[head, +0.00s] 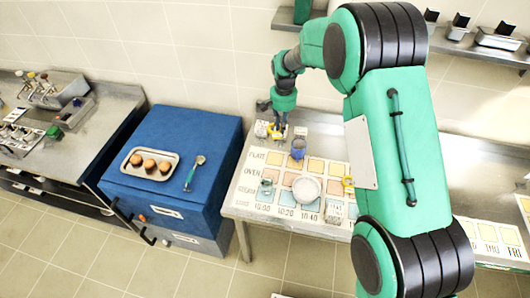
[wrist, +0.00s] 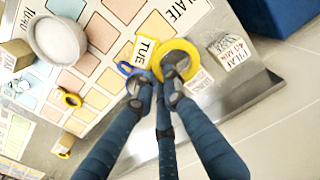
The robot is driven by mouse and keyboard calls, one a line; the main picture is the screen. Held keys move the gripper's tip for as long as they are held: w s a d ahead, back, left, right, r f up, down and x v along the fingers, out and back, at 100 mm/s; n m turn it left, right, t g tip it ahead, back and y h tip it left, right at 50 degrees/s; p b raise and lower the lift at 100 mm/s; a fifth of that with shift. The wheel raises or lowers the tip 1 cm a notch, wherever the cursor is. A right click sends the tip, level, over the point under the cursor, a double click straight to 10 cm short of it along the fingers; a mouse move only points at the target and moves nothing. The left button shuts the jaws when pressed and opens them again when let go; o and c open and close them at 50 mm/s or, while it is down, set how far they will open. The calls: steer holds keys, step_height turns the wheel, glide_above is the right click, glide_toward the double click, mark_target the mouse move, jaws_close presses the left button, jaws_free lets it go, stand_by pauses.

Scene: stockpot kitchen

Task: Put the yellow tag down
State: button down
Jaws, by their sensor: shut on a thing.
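The yellow tag (wrist: 180,56) shows a thick yellow ring in the wrist view, held at the fingertips of my gripper (wrist: 158,82). A card reading TUE (wrist: 145,48) is beside the ring; I cannot tell whether it belongs to it. A blue ring (wrist: 128,69) lies just left of the fingers. In the head view my gripper (head: 278,132) is low at the back left corner of the lettered board (head: 244,190). The fingers hide part of the tag, and I cannot tell whether it touches the surface.
A white bowl (head: 307,188) and a blue item (head: 298,148) stand on the board. Another yellow ring (wrist: 70,99) lies farther left in the wrist view. A PILAF card (wrist: 230,48) stands near the metal edge. A blue cabinet (head: 180,135) carries a tray (head: 150,164).

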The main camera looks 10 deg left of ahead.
steer(key=a, duration=0.4)
glide_above(271, 153)
step_height(271, 153, down, 5)
steer(key=shift+s+f, duration=0.1)
steer(key=shift+f, duration=0.1)
steer(key=shift+f, duration=0.1)
steer(key=shift+f, duration=3)
steer(key=shift+f, duration=1.9)
steer(key=shift+f, duration=0.15)
